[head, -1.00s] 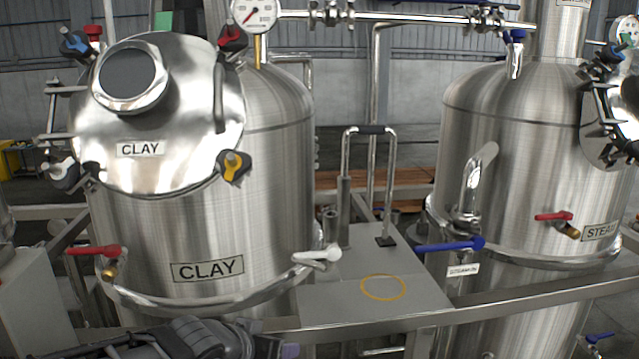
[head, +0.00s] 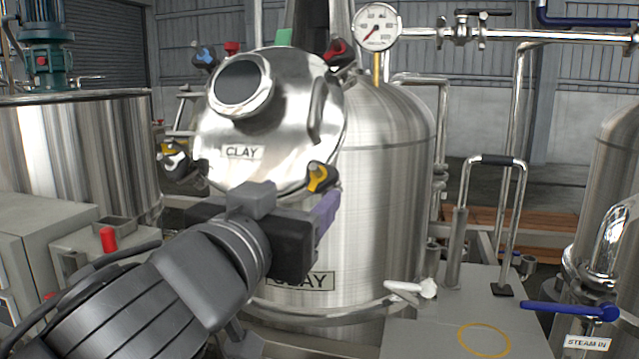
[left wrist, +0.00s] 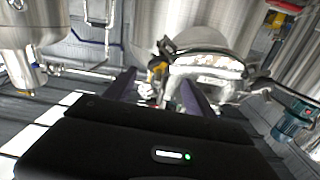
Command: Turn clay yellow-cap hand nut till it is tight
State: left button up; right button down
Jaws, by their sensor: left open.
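The yellow-cap hand nut (head: 321,178) sits at the lower right rim of the round steel lid (head: 290,95) on the clay tank (head: 385,190). My left gripper (head: 326,210) is just below and in front of the nut in the head view. One purple finger shows there; the gripper body hides the other. In the left wrist view the two fingers stand apart, with the yellow nut (left wrist: 157,70) beyond and between their tips. The left gripper (left wrist: 158,80) is open and empty. Contact with the nut cannot be seen. My right gripper is out of view.
Blue (head: 204,57) and red (head: 337,52) hand nuts sit on the lid's upper rim. A white valve handle (head: 412,289) projects low on the tank's right. A pressure gauge (head: 377,27) stands above. A grey box (head: 45,235) is at left.

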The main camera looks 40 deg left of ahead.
aim_at(317, 182)
pick_arm(q)
jog(key=p+x, duration=0.1)
jog(key=x, duration=0.6)
jog(key=shift+w+a+p, duration=0.15)
jog(key=shift+w+p, duration=0.15)
jog(key=shift+c, duration=0.2)
jog(key=c, duration=1.3)
jog(key=shift+c, duration=0.2)
